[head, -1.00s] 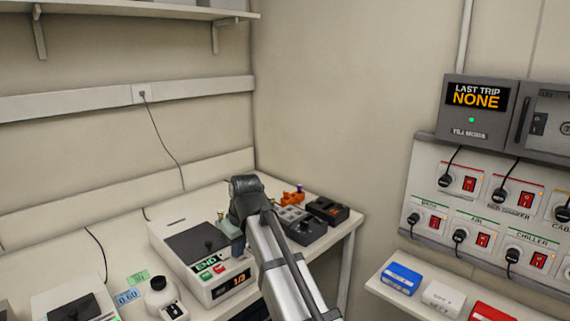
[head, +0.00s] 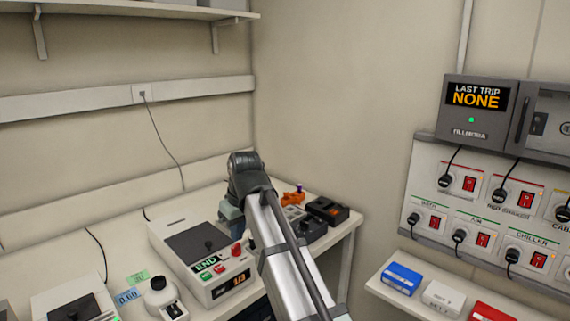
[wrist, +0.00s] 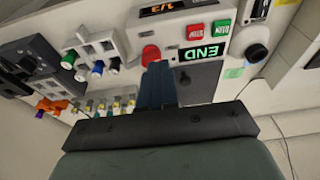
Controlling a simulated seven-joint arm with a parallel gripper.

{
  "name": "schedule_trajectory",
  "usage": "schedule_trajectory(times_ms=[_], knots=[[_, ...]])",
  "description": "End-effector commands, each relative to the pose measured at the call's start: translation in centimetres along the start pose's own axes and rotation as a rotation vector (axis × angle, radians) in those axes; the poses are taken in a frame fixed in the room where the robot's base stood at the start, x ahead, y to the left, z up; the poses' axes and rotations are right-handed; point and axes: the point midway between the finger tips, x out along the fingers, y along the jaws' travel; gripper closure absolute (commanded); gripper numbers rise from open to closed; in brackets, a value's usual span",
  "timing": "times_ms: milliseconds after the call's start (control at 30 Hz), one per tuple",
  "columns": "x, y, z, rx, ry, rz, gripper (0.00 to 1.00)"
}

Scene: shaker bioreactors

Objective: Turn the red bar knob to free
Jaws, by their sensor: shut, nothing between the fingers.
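The red bar knob (head: 236,249) sits on the right side of the white benchtop unit (head: 170,252), near its END display. It also shows in the wrist view (wrist: 150,54), just beyond and slightly left of my fingertips. Its bar direction and any position labels are too small to read. My gripper (wrist: 157,66) is shut with nothing between its fingers. In the head view my gripper (head: 229,226) hangs above the unit's back right, behind the knob, and looks apart from it. The fingers hide part of the panel beside the knob in the wrist view.
A red button (wrist: 195,32) and green button (wrist: 222,28) sit close by the END display (wrist: 205,53). Air above the bench is open.

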Motion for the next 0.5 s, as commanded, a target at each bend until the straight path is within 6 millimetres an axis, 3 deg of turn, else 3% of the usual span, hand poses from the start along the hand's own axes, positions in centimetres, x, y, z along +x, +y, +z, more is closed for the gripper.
schedule_trajectory(times_ms=[300, 500], knots=[[-0.2, 0.1, -0.1, 0.0, 0.0, 0.0, 1.0], [-1.0, 1.9, -0.4, 0.002, 0.001, 0.001, 1.0]])
